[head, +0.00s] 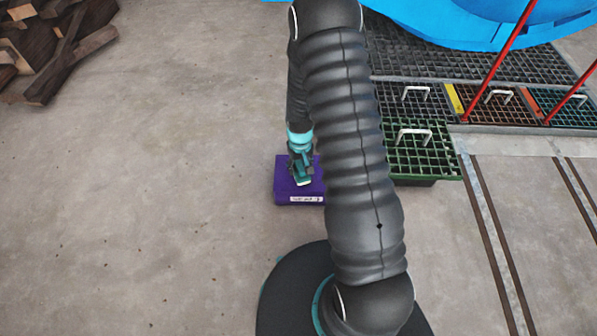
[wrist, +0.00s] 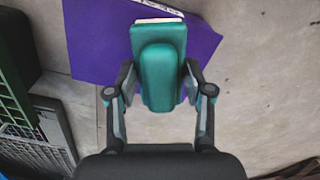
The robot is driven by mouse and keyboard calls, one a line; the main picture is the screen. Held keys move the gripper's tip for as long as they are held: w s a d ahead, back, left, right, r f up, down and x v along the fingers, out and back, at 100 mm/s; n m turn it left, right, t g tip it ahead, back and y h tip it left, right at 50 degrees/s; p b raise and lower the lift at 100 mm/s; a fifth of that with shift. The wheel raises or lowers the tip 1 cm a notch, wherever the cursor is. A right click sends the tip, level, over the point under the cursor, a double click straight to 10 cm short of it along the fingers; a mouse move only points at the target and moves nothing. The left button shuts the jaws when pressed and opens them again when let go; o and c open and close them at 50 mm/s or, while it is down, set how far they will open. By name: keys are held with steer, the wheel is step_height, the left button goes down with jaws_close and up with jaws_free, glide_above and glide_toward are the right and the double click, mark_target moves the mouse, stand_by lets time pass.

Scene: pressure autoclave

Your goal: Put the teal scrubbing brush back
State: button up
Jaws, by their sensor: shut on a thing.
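The teal scrubbing brush (wrist: 160,75) is between the fingers of my gripper (wrist: 160,92) in the wrist view. The fingers are shut on its sides, and a pale strip shows at its far end. In the head view the brush (head: 303,182) hangs below my gripper (head: 300,165), over a purple box (head: 290,192) with a white label. The purple box (wrist: 95,45) also lies behind the brush in the wrist view. I cannot tell whether the brush touches the box. My arm hides the box's right side in the head view.
A green grated crate (head: 425,163) with a white handle stands to the right of the purple box. Dark, orange and blue grated trays and red poles (head: 497,60) are beyond it. Wood (head: 45,45) lies at the far left. The concrete floor at left is clear.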

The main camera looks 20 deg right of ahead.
steer(key=w+d+r+b, duration=0.3)
steer(key=w+d+r, duration=0.25)
steer(key=d, duration=0.25)
steer(key=shift+n, duration=0.3)
steer(key=a+f, duration=0.2)
steer(key=a, duration=0.1)
steer(key=a+f+b, duration=0.1)
steer(key=a+f, duration=0.2)
steer(key=a, duration=0.1)
steer(key=a+f, duration=0.2)
steer(key=a, duration=0.2)
steer(key=shift+w+a+f, duration=0.1)
steer(key=shift+w+f, duration=0.1)
steer(key=shift+w, duration=0.1)
steer(key=shift+f+b, duration=0.5)
steer(key=shift+f, duration=1.45)
steer(key=shift+f, duration=0.1)
steer(key=shift+f, duration=0.1)
steer(key=o, duration=1.1)
